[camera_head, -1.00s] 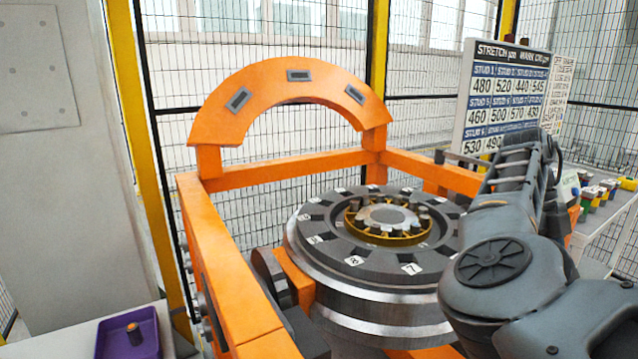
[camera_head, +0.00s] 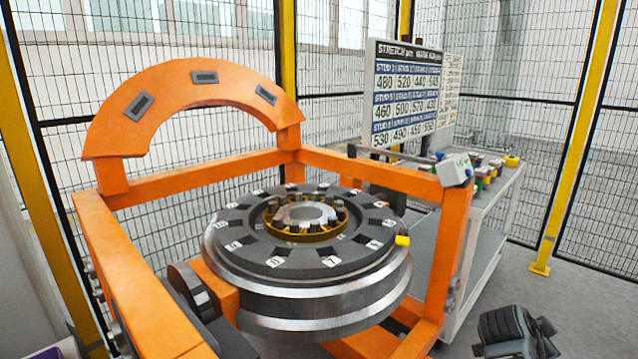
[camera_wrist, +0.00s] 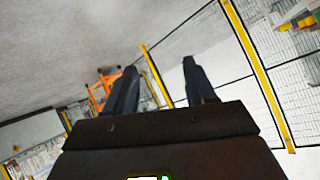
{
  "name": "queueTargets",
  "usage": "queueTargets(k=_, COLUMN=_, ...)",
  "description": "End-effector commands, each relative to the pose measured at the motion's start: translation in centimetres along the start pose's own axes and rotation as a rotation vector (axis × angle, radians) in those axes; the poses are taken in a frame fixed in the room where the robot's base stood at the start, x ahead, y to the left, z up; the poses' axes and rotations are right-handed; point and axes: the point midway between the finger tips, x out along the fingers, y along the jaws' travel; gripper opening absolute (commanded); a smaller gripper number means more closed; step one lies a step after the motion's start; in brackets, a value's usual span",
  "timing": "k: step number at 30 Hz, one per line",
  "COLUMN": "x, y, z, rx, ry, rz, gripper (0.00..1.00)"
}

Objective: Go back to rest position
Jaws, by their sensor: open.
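My gripper (camera_wrist: 161,90) shows in the wrist view with its two dark fingers apart and nothing between them. Its fingers point away from the camera toward floor and fence, clear of any object. In the head view only a dark part of my arm shows at the bottom right corner, low and right of the gantry. The orange gantry (camera_head: 370,172) stands in front of me with the wheelset (camera_head: 320,288) in it. A numbered ring with several studs lies on top.
A board with stretch figures (camera_head: 408,95) stands behind the gantry. A grey side table (camera_head: 500,215) with several coloured items is to the right. Mesh fence with yellow posts (camera_head: 575,135) encloses the area. Open floor (camera_head: 550,300) lies at the right. A purple tray edge shows at the lower left.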

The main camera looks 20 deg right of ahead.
Motion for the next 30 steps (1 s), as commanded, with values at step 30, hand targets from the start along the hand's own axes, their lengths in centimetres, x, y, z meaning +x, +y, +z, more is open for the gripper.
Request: queueTargets(k=30, x=-21.3, y=23.6, z=9.3, rx=-0.981, ry=0.019, rz=-1.042, gripper=0.55)
